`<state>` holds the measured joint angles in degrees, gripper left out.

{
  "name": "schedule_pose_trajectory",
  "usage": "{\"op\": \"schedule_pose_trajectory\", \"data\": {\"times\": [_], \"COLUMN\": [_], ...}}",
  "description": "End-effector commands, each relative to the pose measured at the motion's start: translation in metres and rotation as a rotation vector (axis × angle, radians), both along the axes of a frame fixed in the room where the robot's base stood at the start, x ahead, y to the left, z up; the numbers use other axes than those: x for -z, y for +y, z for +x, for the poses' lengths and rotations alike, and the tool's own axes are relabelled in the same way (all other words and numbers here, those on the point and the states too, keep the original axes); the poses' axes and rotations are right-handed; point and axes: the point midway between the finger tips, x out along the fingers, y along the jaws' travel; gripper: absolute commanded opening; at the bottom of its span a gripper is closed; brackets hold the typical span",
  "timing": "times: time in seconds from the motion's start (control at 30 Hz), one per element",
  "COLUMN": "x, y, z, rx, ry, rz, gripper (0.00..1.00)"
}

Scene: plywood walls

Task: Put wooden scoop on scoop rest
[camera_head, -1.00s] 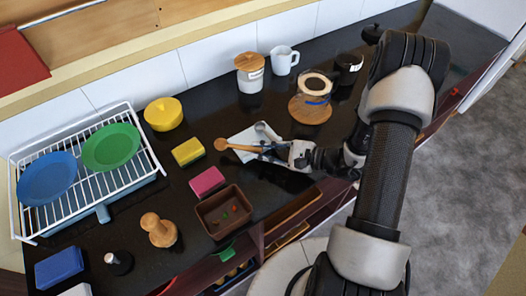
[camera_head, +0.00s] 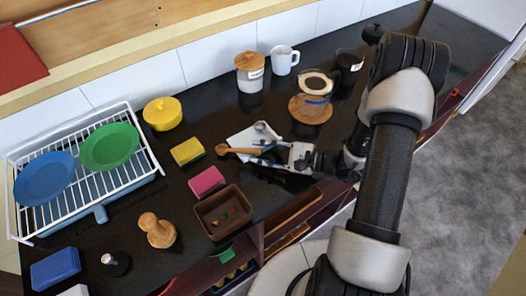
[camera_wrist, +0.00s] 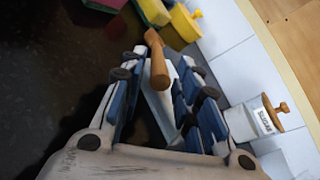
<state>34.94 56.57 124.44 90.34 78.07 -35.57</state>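The wooden scoop (camera_head: 238,150) lies at the near side of the white scoop rest (camera_head: 240,138), its round end pointing left past the rest. It seems to lie on the rest, though the contact is partly hidden by my gripper. My gripper (camera_head: 262,153) reaches in from the right, low over the counter. In the wrist view, its blue-padded fingers (camera_wrist: 155,75) are spread, with gaps beside the scoop handle (camera_wrist: 159,68) between them. The white rest (camera_wrist: 158,105) shows beneath the handle.
A metal spoon (camera_head: 263,129) lies on the rest's far part. A yellow-green sponge (camera_head: 187,151), pink block (camera_head: 206,181) and brown tray (camera_head: 223,212) stand to the left and front. A coffee maker on a wooden base (camera_head: 310,110) and sugar jar (camera_head: 249,72) stand behind.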

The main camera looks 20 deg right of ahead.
Motion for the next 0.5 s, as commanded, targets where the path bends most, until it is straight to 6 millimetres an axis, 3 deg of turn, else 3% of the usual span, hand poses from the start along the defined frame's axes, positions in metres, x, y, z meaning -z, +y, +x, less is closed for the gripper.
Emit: {"op": "schedule_pose_trajectory", "data": {"times": [0.37,0.5], "x": [-0.001,-0.01], "y": [0.0,0.0], "z": [0.0,0.0], "rx": [0.0,0.0], "ry": [0.0,0.0], "rz": [0.0,0.0], "gripper": [0.37,0.37]}}
